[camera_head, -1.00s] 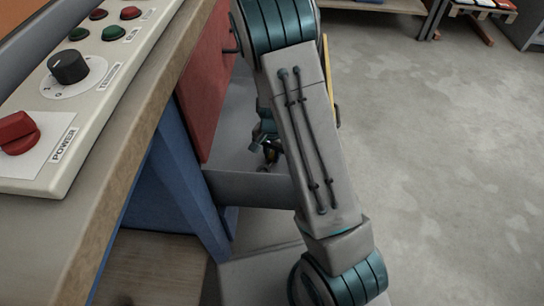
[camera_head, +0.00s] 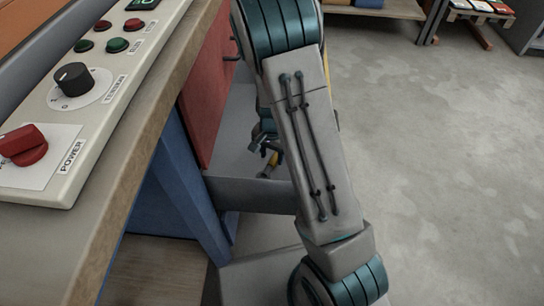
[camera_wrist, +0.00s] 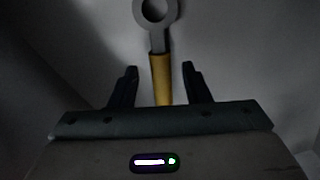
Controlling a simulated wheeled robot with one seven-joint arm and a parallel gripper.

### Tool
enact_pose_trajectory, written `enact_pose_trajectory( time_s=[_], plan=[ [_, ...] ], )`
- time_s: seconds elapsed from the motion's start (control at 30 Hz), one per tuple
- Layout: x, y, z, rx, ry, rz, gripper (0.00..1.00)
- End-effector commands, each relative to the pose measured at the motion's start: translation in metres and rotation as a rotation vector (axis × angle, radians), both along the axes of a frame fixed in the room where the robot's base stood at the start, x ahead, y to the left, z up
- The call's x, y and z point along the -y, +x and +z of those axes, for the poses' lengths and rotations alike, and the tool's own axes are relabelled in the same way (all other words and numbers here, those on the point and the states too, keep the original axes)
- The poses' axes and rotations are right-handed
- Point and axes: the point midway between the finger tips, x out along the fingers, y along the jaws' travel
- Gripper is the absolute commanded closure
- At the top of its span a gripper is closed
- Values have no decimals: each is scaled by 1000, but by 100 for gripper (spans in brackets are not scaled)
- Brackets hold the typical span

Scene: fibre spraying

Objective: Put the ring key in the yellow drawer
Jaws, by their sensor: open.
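The ring key (camera_wrist: 161,75) shows in the wrist view, with a grey metal ring at the top and a yellow handle pointing down toward my gripper. My gripper (camera_wrist: 160,69) is open, one dark finger on each side of the yellow handle, with gaps between handle and fingers. I cannot tell how far the key is below the fingers. In the head view, the key's grey and yellow parts (camera_head: 273,160) show small beside my arm, on or above a grey surface. My gripper there is mostly hidden behind my arm. I cannot make out a yellow drawer.
A workbench (camera_head: 150,110) with a control panel (camera_head: 105,75) of knobs and buttons stands at the left. Below it are a red panel (camera_head: 208,95) and blue legs (camera_head: 190,185). Open concrete floor (camera_head: 440,150) lies to the right. A low shelf (camera_head: 375,8) stands at the back.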

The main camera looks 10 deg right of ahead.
Motion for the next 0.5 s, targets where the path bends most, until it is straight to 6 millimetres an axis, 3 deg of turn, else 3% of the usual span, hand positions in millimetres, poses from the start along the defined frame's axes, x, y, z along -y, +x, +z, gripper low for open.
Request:
enact_pose_trajectory(
  time_s=[0.03, 0.2, 0.5],
  plan=[
    [-1, 1, 19, 4, 0, 2, 57],
    [-1, 1, 56, 3, 0, 3, 57],
    [0, 0, 93, 0, 0, 3, 57]
  ],
)
